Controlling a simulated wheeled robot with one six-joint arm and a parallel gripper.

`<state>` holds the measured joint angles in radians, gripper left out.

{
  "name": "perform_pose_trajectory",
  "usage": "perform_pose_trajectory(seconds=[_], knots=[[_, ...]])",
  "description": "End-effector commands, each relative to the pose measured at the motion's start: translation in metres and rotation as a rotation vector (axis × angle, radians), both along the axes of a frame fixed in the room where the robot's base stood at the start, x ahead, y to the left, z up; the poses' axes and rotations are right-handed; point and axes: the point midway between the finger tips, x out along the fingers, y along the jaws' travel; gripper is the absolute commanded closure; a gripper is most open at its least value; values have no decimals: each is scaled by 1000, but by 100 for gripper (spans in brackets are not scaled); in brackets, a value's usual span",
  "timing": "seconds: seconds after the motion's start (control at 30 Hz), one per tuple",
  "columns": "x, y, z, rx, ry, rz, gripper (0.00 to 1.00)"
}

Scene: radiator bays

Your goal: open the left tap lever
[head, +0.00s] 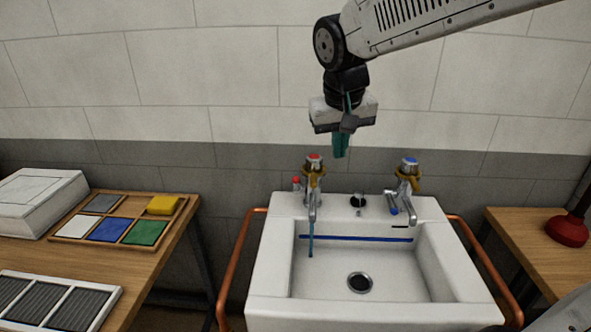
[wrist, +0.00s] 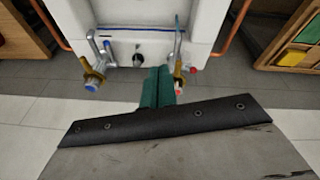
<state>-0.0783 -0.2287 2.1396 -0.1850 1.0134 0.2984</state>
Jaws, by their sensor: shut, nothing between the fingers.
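The left tap (head: 313,185) is chrome with a brass-coloured collar and a red cap. It also shows in the wrist view (wrist: 178,70), where the sink appears upside down. Its lever (head: 296,183) has a red end and points out to the left side. A thin blue streak (head: 311,240), like running water, drops from its spout into the basin. My gripper (head: 341,152) has teal fingers, pressed together and empty. It hangs above and slightly right of the left tap, apart from it. In the wrist view the fingers (wrist: 158,85) point toward the sink.
The right tap (head: 408,180) has a blue cap and a blue-ended lever (head: 392,203) pointing forward. The white sink (head: 270,285) has copper pipes (head: 232,265) at its sides. A table with a compartment tray (head: 185,205) stands left; a table with a red plunger (head: 568,230) stands right.

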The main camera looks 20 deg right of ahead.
Motion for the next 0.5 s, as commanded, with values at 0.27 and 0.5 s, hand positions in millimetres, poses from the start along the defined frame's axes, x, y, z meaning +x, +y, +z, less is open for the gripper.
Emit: perform_pose_trajectory(seconds=[0.27,0.5], knots=[[132,23,-24,-34,-82,-45,100],[192,39,-45,-40,-130,-64,100]])
